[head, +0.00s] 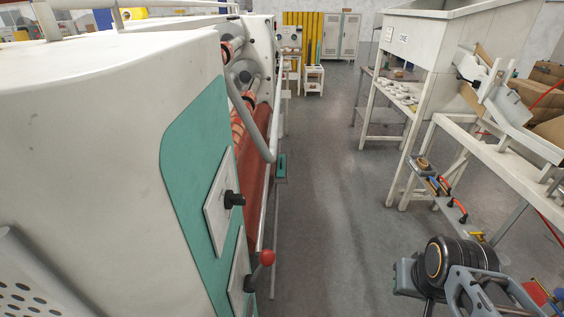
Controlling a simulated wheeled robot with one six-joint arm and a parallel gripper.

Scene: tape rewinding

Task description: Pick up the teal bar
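No teal bar can be made out with certainty. Thin upright blue-green bars (318,52) stand at a small white cart in the far background, too small to tell apart. A small teal block (281,165) shows low beside the machine on the left. The joint and links at the bottom right look like part of my arm. My gripper is not in view, so whether it holds anything is hidden.
A large white machine (110,110) with a teal panel, red-ball lever (266,257) and orange rolls fills the left. White workbenches (490,155) with boxes and tools line the right. The grey floor aisle (325,190) between them is clear, leading to a white cart (314,72) and cabinets.

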